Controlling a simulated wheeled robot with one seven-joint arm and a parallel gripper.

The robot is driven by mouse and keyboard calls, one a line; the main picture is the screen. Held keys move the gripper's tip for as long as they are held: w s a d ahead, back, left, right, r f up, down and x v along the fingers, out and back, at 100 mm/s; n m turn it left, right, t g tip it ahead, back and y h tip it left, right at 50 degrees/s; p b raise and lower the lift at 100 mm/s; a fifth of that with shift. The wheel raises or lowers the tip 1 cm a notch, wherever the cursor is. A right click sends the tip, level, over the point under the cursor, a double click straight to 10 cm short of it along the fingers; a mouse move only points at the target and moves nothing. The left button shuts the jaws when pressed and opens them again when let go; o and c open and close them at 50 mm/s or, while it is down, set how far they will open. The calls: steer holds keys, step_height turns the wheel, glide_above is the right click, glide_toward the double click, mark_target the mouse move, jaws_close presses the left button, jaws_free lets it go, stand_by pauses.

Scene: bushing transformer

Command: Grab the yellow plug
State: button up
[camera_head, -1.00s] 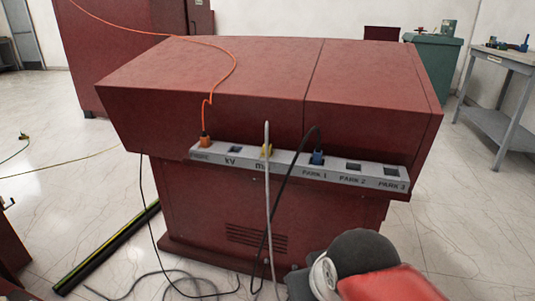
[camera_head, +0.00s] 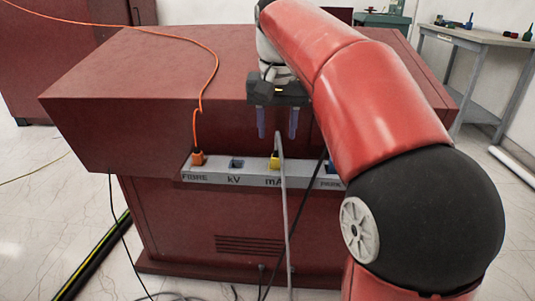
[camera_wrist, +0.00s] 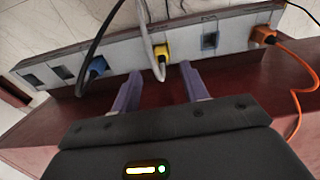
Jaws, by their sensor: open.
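The yellow plug (camera_head: 275,161) sits in the socket marked mA on the grey panel strip (camera_head: 215,178), with a grey cable running from it. In the wrist view the yellow plug (camera_wrist: 161,51) lies just beyond my fingertips, roughly between their lines. My gripper (camera_head: 277,136) is open and empty. Its two purple-blue fingers point down above the strip, one to each side of the plug's line.
An orange plug (camera_head: 198,158) with an orange cable is at the FIBRE socket, left of the empty kV socket (camera_head: 237,163). A blue plug (camera_wrist: 96,66) with a black cable is on the other side. The red cabinet (camera_head: 130,85) lies behind the strip.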

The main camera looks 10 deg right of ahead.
mark_target(276, 156)
steer(key=shift+w+a, duration=0.1)
steer(key=shift+w, duration=0.7)
steer(key=f, duration=0.2)
steer(key=f+b, duration=0.1)
steer(key=f, duration=0.2)
steer(key=f+b, duration=0.1)
steer(key=f, duration=0.1)
steer(key=shift+w+d+f, duration=0.15)
steer(key=shift+w+d, duration=0.05)
steer(key=shift+d, duration=0.1)
jaws_close()
